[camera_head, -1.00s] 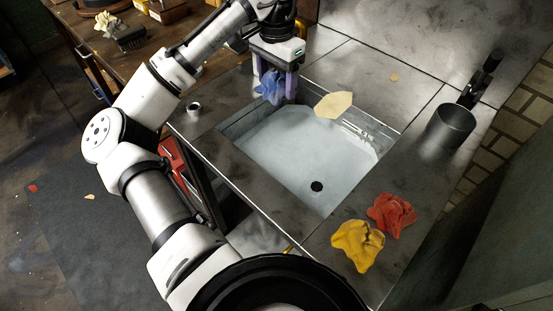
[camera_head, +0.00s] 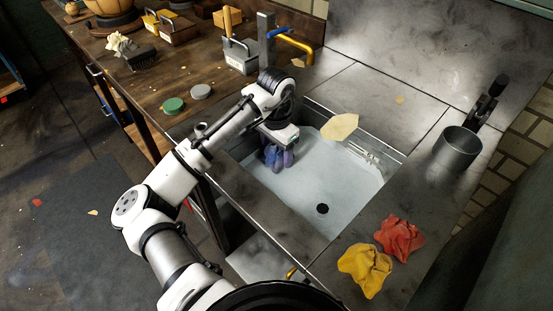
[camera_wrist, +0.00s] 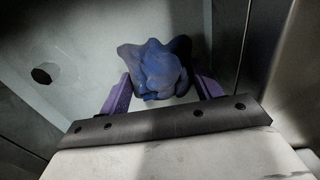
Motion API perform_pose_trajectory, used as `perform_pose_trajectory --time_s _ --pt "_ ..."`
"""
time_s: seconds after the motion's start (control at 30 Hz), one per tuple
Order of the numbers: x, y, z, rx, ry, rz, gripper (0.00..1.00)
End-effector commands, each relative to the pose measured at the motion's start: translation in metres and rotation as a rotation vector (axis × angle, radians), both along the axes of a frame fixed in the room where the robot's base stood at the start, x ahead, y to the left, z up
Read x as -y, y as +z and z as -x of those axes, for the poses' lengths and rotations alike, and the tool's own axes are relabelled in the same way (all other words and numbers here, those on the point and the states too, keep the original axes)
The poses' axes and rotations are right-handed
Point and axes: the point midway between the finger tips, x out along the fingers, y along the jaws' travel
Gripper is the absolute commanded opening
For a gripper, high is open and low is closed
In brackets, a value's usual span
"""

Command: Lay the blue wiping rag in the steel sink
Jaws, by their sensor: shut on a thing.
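The blue wiping rag (camera_head: 271,154) is bunched between the purple fingers of my gripper (camera_head: 279,160). In the wrist view the rag (camera_wrist: 155,68) fills the space between the fingertips (camera_wrist: 162,88), and my gripper is shut on it. The steel sink (camera_head: 345,195) has a pale basin with a dark round drain. My gripper and the rag are down inside the basin at its far left corner. In the wrist view the rag is close to the basin floor; I cannot tell whether it touches.
A red rag (camera_head: 400,237) and a yellow rag (camera_head: 365,270) lie on the steel counter at the front right. A grey cylinder (camera_head: 457,148) stands on the right. A pale flat piece (camera_head: 339,127) lies at the sink's far edge.

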Motion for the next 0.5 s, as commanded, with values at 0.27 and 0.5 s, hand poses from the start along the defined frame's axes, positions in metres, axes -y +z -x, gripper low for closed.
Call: perform_pose_trajectory --time_s 0.27,0.5 --pt "0.0 -0.038 0.0 -0.001 0.001 0.0 0.42" --pt "0.0 -0.041 0.0 0.0 0.0 0.0 0.42"
